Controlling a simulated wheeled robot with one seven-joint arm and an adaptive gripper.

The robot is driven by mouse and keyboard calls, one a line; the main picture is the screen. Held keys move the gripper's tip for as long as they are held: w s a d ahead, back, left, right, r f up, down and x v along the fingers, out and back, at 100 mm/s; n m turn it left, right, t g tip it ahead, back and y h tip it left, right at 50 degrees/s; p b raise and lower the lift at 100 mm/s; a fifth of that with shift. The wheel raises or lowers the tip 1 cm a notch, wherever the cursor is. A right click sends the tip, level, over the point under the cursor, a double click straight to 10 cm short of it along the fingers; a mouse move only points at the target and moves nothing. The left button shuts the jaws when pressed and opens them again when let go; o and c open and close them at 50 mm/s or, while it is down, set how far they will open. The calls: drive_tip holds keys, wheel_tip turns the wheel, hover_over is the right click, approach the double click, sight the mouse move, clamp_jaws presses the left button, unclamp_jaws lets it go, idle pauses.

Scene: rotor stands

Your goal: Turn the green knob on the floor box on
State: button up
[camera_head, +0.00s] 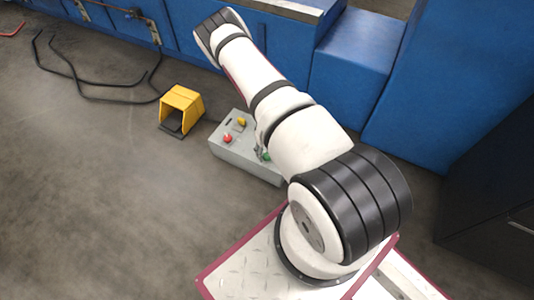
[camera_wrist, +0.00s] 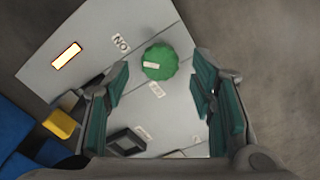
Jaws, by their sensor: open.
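The green knob (camera_wrist: 160,62) is round with a ridged rim and a white mark on its face. It sits on the grey floor box (camera_wrist: 95,30), between an "ON" label (camera_wrist: 121,43) and another small label (camera_wrist: 142,104). My gripper (camera_wrist: 160,88) is open, with one finger on each side of the knob in the picture; neither visibly touches it. The height gap is hard to tell. In the head view the floor box (camera_head: 245,164) lies partly under my arm; the green knob (camera_head: 267,156) is mostly hidden.
The box also has a red button (camera_head: 228,138), a yellow one (camera_head: 241,122), a lit indicator (camera_wrist: 67,56) and a black switch (camera_wrist: 127,142). A yellow pedal housing (camera_head: 181,105) stands to its left. Black cables (camera_head: 100,84) lie farther left. Blue cabinets (camera_head: 352,60) line the back.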

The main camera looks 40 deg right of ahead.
wheel_tip(320, 180, up, 10)
drive_tip(key=shift+r, duration=0.2)
idle(0.6)
